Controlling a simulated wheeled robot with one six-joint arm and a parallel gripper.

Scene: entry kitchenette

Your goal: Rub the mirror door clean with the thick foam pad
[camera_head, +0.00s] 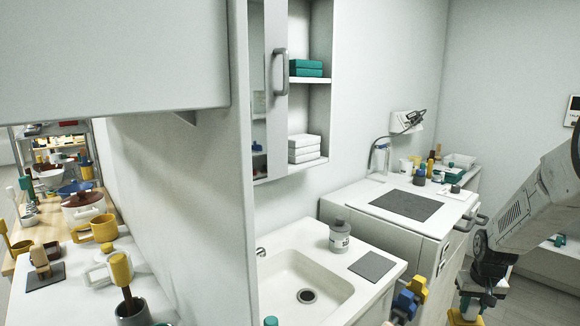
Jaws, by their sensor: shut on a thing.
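The mirror door (257,105) is on the wall cabinet above the sink, with a grey frame and a bar handle. A pale partition hides its left part, and I cannot make out any marks on the glass. My gripper (477,303) points down at the lower right, far from the door. It is shut on a yellow thing (463,318), seemingly the thick foam pad, which the bottom edge of the picture cuts off.
The sink (293,283) is below the cabinet, with a grey canister (339,236) and grey mat (374,266) beside it. Open shelves right of the door hold teal (306,68) and white stacks (304,150). A white overhead box (110,55) fills the upper left.

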